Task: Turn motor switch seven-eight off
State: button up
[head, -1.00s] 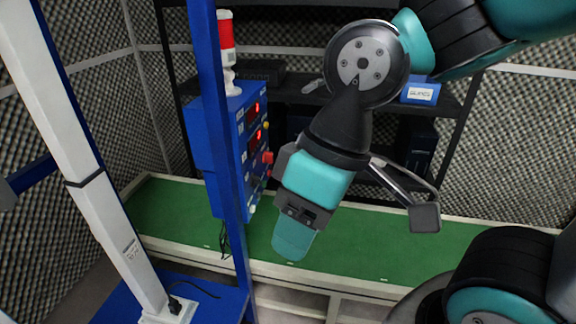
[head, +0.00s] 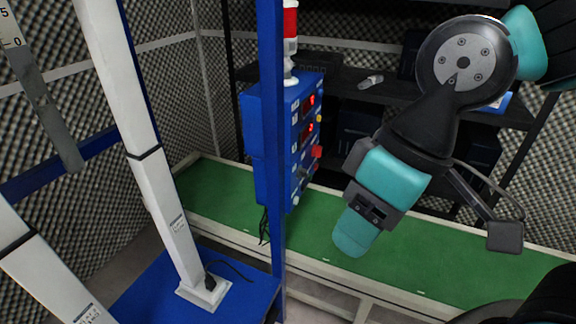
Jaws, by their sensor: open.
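A blue control box (head: 265,135) is mounted on a blue post left of centre in the head view. Its narrow visible front carries red lit displays (head: 309,102), a red knob (head: 317,151) and small pale knobs (head: 295,200) lower down. The panel is seen at a steep slant; its labels are too small to read, so I cannot tell which control is motor switch seven-eight. My gripper (head: 355,232) is to the right of the box, pointing down and left, apart from the panel. It is open and empty, seen side-on.
A green conveyor (head: 410,250) with a pale rim runs behind and below. A red and white signal lamp (head: 290,40) stands on the box. A blue upright (head: 270,60) and white posts (head: 150,180) stand to the left. Black shelves (head: 400,95) and foam walls are behind.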

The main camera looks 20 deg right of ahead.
aim_at(317, 150)
jog(key=z, duration=0.5)
jog(key=k, duration=0.6)
jog(key=z, duration=0.3)
jog(key=i, duration=1.05)
jog(key=z, duration=0.35)
